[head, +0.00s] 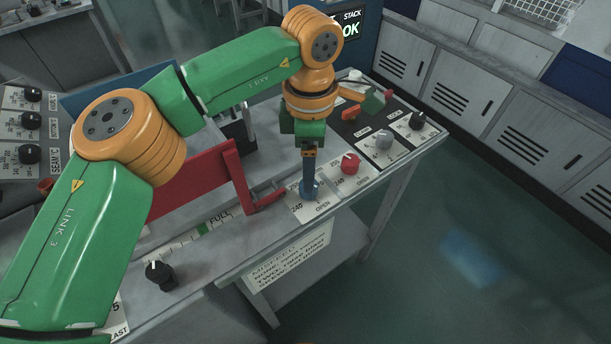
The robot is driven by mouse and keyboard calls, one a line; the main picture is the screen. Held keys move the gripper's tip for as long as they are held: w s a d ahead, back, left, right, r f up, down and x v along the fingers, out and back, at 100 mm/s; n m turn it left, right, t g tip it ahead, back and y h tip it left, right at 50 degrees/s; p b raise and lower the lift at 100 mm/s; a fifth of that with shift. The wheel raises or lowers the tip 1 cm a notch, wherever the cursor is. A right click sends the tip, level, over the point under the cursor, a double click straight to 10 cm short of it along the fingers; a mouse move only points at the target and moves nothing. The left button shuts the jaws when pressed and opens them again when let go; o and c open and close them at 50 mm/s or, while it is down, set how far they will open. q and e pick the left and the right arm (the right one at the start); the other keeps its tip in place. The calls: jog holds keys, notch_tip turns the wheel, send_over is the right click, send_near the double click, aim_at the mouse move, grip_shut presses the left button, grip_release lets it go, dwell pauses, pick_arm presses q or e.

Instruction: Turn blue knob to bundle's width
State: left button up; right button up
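The blue knob (313,191) is on a pale dial plate with printed marks near the front edge of the machine top. My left gripper (309,180) reaches straight down onto the knob, and its narrow fingers cover much of it. I cannot tell from this view whether the fingers are closed on the knob or just around it. The knob's pointer is not clear. I cannot make out a bundle; my arm hides part of the machine. My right gripper is not in view.
A red knob (350,163) sits close to the right of the blue one, with a grey knob (384,140) and a black knob (417,121) beyond. A red bracket (242,180) stands close on the left. Another black knob (160,273) is at the front left.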

pick_arm(q)
notch_tip(320, 180, down, 4)
jog(key=shift+w+d+f+p, duration=0.1)
jog(key=shift+f+p, duration=0.15)
jog(key=shift+p, duration=0.35)
jog(key=shift+w+f, duration=0.1)
jog(key=shift+f, duration=0.25)
jog(key=shift+c, duration=1)
grip_shut()
